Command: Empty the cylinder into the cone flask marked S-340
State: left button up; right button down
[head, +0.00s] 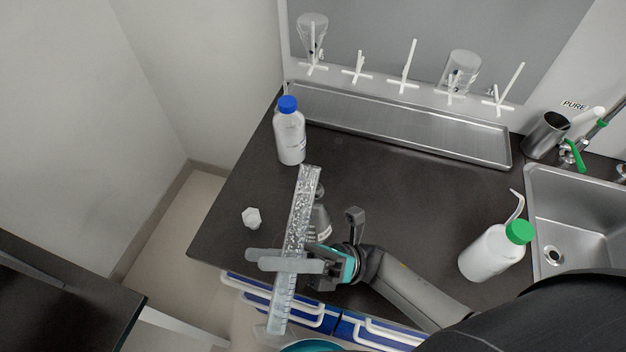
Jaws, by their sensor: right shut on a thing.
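A long clear graduated cylinder (297,215) with pale, speckled-looking contents is held in my right gripper (268,259), whose fingers are shut around its lower half. The cylinder slants in the head view, its top toward the back of the bench and its foot toward the front edge. A cone flask (321,221) stands on the bench just right of and behind the cylinder. It is partly hidden by the cylinder and my gripper, and its marking cannot be read. I cannot see whether liquid is leaving the cylinder. My left gripper is not in view.
A blue-capped bottle (290,136) stands behind the cylinder. A white stopper-like piece (252,217) lies left. A green-topped wash bottle (492,251) stands near the sink (575,205). A metal tray (400,121) and glassware pegs line the back. The middle bench is clear.

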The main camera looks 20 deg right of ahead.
notch_tip(320, 180, up, 3)
jog(key=m+t+p, duration=0.1)
jog(key=m+t, duration=0.1)
jog(key=m, duration=0.1)
jog(key=m+t+p, duration=0.1)
jog(key=m+t, duration=0.1)
jog(key=t, duration=0.1)
jog(key=shift+s+a+f+m, duration=0.1)
jog(key=shift+s+m, duration=0.05)
jog(key=shift+m, duration=0.25)
jog(key=shift+r+m+t, duration=0.2)
jog(key=shift+m+t, duration=1)
jog(key=shift+t, duration=0.2)
jog(key=shift+w+f+m+t+h, duration=0.2)
jog(key=shift+m+t+h, duration=0.25)
jog(key=shift+m+t, duration=0.5)
jog(key=shift+w+f+m+t+h, duration=0.1)
jog(key=shift+f+m+t+h, duration=0.25)
jog(key=shift+m+t, duration=0.6)
jog(key=shift+r+m+t+h, duration=0.3)
jog(key=shift+m, duration=0.3)
dwell(0.9)
